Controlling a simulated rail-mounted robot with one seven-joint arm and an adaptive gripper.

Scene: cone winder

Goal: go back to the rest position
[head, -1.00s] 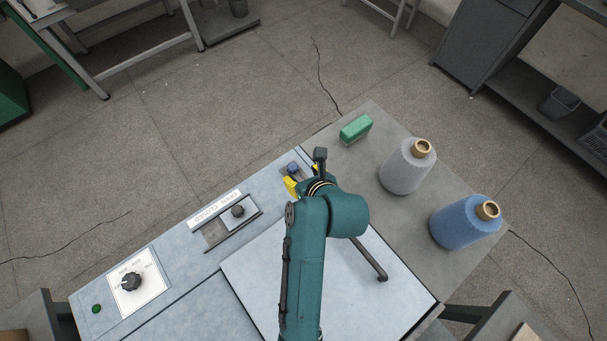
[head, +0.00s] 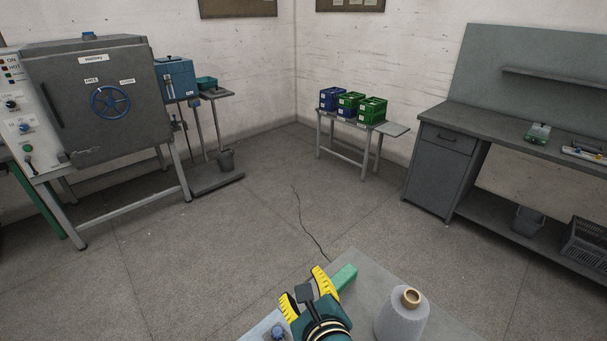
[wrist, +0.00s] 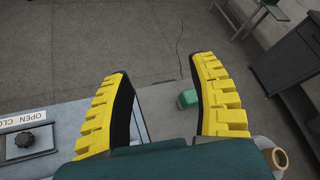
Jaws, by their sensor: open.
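My gripper (head: 308,288) shows at the bottom of the head view, with yellow fingers and a teal body. Its fingers are spread and nothing is between them. It is above the winder bench, close to a green block (head: 344,276) in the head view. In the wrist view the two yellow fingers of my gripper (wrist: 163,90) stand wide apart. The green block (wrist: 188,99) lies on the bench beyond them, beside the right finger. Most of the winder is out of the head view.
A grey yarn cone (head: 402,315) stands on the bench right of my gripper. A furnace (head: 95,105), a crate table (head: 345,126) and a workbench (head: 445,165) stand farther off. The floor between is clear.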

